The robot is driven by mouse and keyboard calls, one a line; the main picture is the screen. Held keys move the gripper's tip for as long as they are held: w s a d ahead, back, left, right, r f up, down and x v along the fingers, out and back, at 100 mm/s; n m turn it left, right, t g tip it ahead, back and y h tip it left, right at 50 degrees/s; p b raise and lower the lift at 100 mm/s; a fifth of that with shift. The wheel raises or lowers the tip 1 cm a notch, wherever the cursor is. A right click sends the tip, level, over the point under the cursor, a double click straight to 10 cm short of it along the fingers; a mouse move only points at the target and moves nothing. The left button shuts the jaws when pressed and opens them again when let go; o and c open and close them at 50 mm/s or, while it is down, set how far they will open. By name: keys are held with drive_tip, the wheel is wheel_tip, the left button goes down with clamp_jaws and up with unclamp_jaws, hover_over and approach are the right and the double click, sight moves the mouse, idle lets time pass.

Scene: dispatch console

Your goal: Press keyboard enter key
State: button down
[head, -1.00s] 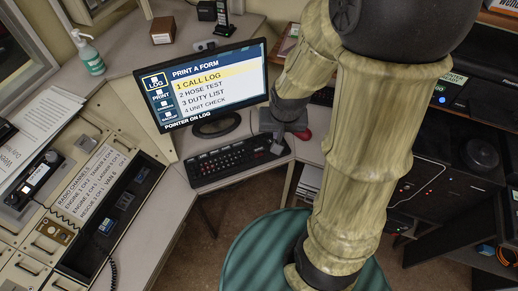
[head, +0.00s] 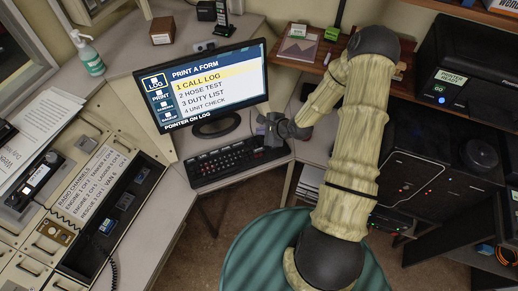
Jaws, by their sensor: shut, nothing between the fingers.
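The black keyboard (head: 222,164) lies on the desk below the monitor, its dark keys showing some red ones. My gripper (head: 272,138) is shut and empty at the keyboard's right end, pointing down. It covers the right-hand keys, so the enter key cannot be made out, and I cannot tell whether the fingertips touch a key. The monitor (head: 213,86) reads "PRINT A FORM", with "1 CALL LOG" highlighted and "POINTER ON LOG" at the bottom.
A printer (head: 470,75) with a "PRINTER READY" label stands at right. A radio panel (head: 100,190) with a coiled cord is at left. A green bottle (head: 88,55) stands at the back left. A teal round seat (head: 250,255) is below the desk.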

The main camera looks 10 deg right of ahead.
drive_tip(key=shift+s+a, duration=0.1)
drive_tip(key=shift+a, duration=0.05)
drive_tip(key=b, duration=0.7)
hover_over(259, 150)
drive_tip(key=f, duration=0.7)
drive_tip(key=shift+s+d, duration=0.35)
drive_tip(key=shift+d, duration=0.05)
drive_tip(key=shift+f+b, duration=0.4)
drive_tip(key=shift+f, duration=0.5)
drive_tip(key=shift+f, duration=0.1)
idle(0.4)
drive_tip(key=shift+f, duration=0.3)
